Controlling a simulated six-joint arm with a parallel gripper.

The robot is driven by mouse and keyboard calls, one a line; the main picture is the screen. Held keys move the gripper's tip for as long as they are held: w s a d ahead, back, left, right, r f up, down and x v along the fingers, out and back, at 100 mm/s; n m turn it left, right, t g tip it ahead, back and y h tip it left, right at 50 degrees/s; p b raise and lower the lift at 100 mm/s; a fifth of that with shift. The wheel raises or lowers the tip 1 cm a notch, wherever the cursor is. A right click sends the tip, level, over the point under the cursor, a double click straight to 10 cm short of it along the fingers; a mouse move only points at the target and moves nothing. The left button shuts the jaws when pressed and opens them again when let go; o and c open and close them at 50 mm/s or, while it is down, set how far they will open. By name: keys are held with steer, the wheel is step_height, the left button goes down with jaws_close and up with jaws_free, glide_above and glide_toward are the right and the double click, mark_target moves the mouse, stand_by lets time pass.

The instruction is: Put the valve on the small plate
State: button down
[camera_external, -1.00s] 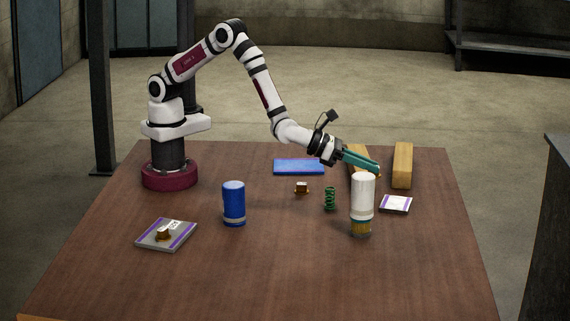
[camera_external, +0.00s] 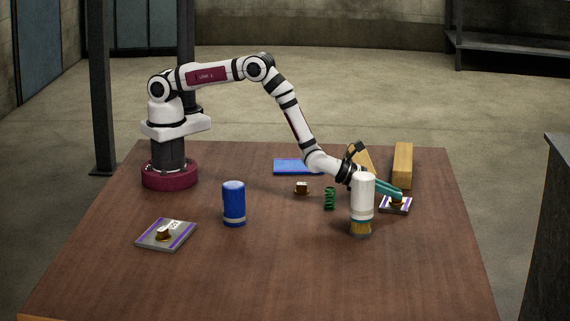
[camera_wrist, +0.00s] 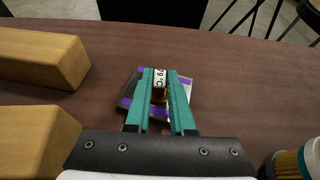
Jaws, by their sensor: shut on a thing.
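My gripper (camera_external: 393,194), with teal fingers, is shut on a small brass-and-dark valve (camera_wrist: 160,92) with a white label reading about "9 °C". It holds the valve over the small plate (camera_wrist: 129,92), grey with purple stripes, at the right of the table. The small plate also shows in the external view (camera_external: 407,210). The valve is at or just above the plate; I cannot tell if it touches. Fingers and valve hide the plate's middle. A similar valve (camera_external: 301,187) stands mid-table, and another (camera_external: 163,234) sits on a larger purple-striped plate (camera_external: 150,241) at front left.
A green spring (camera_external: 329,198), a blue cylinder (camera_external: 234,204) and a blue flat pad (camera_external: 292,166) are further left. Two wooden blocks (camera_external: 402,165) lie behind the small plate. The front right is clear.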

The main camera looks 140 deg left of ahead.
steer(key=c, duration=0.8)
jaws_free()
